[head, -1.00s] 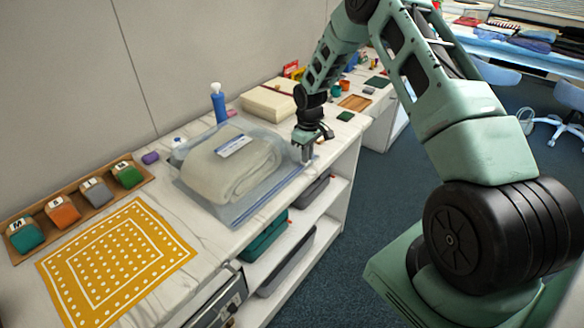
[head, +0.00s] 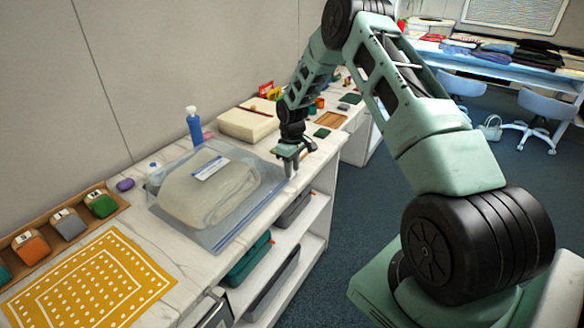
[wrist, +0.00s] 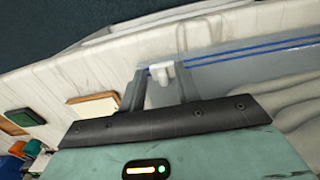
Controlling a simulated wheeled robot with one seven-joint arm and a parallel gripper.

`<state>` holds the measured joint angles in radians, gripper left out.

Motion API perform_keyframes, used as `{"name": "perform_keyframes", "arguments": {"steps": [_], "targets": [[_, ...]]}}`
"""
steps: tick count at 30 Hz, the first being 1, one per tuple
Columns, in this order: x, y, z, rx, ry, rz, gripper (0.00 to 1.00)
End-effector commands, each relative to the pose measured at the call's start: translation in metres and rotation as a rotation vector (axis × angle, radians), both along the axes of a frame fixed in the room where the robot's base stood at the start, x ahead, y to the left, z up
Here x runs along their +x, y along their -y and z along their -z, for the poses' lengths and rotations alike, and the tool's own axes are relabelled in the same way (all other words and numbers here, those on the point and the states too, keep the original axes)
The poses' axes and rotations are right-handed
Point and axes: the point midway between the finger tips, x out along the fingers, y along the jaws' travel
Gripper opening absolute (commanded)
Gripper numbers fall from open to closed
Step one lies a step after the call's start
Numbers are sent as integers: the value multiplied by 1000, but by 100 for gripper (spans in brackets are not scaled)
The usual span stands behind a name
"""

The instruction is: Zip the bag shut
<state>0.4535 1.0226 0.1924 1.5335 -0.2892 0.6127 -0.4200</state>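The clear bag (head: 222,238) lies flat on the white counter with a folded cream textile (head: 190,197) and a white label inside. Its blue double zip line (wrist: 250,50) runs along the bag's edge in the wrist view. A small white slider (wrist: 162,71) sits at the end of that line. My gripper (wrist: 161,75) is open, pointing down at the bag's far right corner, with one finger on each side of the slider. A gap shows between the slider and each finger. The head view shows my gripper (head: 289,170) at that corner, but the slider is too small to make out there.
A blue bottle (head: 194,127) and a cream box (head: 247,124) stand behind the bag. A yellow dotted mat (head: 95,283) and a tray of colored blocks (head: 70,224) lie to the left. The counter's front edge runs close beside the bag, above open shelves.

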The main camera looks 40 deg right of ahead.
Motion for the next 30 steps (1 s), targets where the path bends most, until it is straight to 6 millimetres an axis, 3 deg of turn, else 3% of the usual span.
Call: {"name": "perform_keyframes", "arguments": {"steps": [8, 24, 30], "targets": [[1, 0, -15, -1, 3, 0, 33], [1, 1, -135, -2, 5, 1, 33], [0, 0, -164, -1, 1, 1, 33]]}}
